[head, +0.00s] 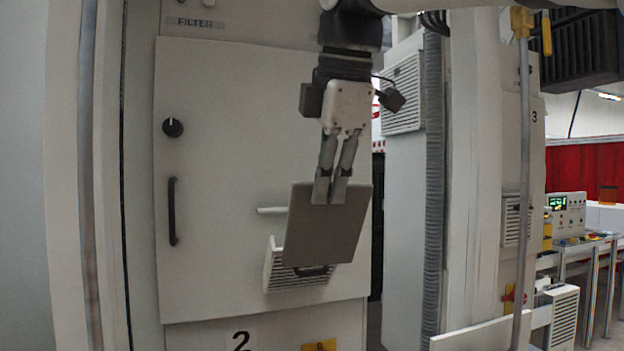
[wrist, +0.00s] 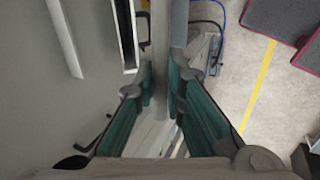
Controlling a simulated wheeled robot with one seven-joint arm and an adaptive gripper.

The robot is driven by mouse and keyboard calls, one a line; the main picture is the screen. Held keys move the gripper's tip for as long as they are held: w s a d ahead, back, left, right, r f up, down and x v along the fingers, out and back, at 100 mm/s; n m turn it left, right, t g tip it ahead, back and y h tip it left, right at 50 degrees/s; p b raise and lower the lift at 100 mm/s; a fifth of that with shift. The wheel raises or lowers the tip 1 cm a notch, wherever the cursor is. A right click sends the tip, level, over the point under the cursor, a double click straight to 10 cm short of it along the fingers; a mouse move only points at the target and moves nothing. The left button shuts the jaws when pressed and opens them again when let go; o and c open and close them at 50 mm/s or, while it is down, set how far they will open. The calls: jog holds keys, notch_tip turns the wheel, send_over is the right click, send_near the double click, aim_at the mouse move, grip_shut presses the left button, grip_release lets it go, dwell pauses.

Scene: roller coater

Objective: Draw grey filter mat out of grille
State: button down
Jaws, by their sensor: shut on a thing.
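The grey filter mat (head: 325,228) is a flat square plate, slightly tilted, in front of the cabinet door in the head view. My gripper (head: 331,192) comes from above and is shut on its upper edge. In the wrist view the mat (wrist: 161,38) appears nearly edge-on between the fingers of my gripper (wrist: 162,80). The white slatted grille (head: 279,271) leans out from the door, with a dark handle (head: 314,272) at its top. The mat overlaps the grille's upper part. I cannot tell whether its lower edge is inside or clear of the grille.
The cabinet door (head: 215,140) has a black knob (head: 173,127) and a black vertical handle (head: 173,211) at left. A pale rod (head: 270,210) sticks out left of the mat. A ribbed grey hose (head: 433,190) and a post (head: 523,180) stand right.

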jog(key=shift+s+d+r+p, duration=0.15)
jog(key=shift+s+d+r, duration=0.1)
jog(key=shift+s, duration=0.7)
jog(key=shift+s+d+r+p, duration=0.1)
jog(key=shift+s+d+r, duration=0.15)
jog(key=shift+s, duration=0.65)
jog(key=shift+s+d+r+p, duration=0.2)
jog(key=shift+s+d, duration=0.1)
jog(key=shift+s, duration=0.65)
